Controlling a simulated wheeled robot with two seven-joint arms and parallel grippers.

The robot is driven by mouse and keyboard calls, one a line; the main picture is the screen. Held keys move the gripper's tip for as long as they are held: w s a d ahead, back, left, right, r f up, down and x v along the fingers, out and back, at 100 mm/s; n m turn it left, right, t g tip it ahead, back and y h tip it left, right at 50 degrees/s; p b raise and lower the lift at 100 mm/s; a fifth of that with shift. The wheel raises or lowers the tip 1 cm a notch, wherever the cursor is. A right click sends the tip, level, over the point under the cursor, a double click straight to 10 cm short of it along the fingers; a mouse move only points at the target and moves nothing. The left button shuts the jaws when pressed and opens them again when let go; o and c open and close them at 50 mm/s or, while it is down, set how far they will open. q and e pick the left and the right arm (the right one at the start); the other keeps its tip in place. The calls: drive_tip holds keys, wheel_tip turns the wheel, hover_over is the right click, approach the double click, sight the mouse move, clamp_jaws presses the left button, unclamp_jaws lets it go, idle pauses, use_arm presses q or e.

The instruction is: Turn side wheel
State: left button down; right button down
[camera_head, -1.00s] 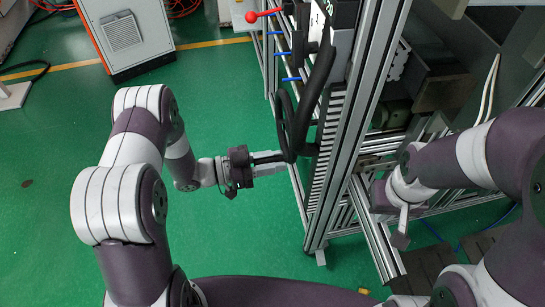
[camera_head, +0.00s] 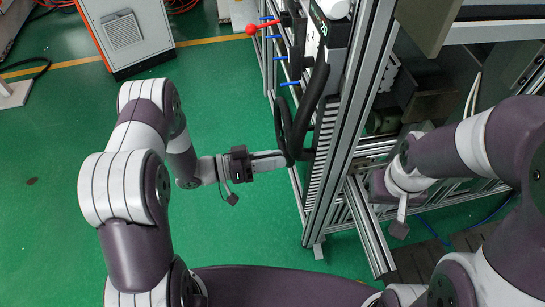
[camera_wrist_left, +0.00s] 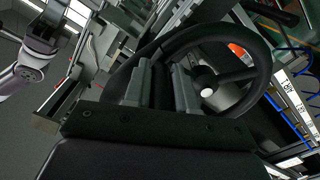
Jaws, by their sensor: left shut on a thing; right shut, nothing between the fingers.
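The black side wheel (camera_head: 281,125) is on the side of the metal frame, seen nearly edge-on in the head view. Its round rim and spokes show in the left wrist view (camera_wrist_left: 254,58), with a pale hub cap at the centre. My left gripper (camera_head: 281,158) reaches the near lower part of the wheel from the left. In the left wrist view, its two grey fingers (camera_wrist_left: 161,85) are shut on a dark part of the wheel; the exact contact is partly hidden. My right gripper (camera_head: 380,188) is low beside the frame at right, its fingers hidden behind the arm.
The aluminium frame (camera_head: 352,115) stands close to the right of the wheel. A red ball knob (camera_head: 252,29) and several blue rods are above it. A grey cabinet (camera_head: 125,32) stands at upper left. The green floor (camera_head: 225,95) left of the frame is clear.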

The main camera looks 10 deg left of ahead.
use_arm(q)
drive_tip(key=c, duration=0.9)
unclamp_jaws()
drive_tip(key=b+v, duration=0.2)
drive_tip(key=v, duration=1)
drive_tip(key=shift+s+a+b, duration=0.1)
drive_tip(key=shift+a+b, duration=0.2)
drive_tip(key=shift+a, duration=0.05)
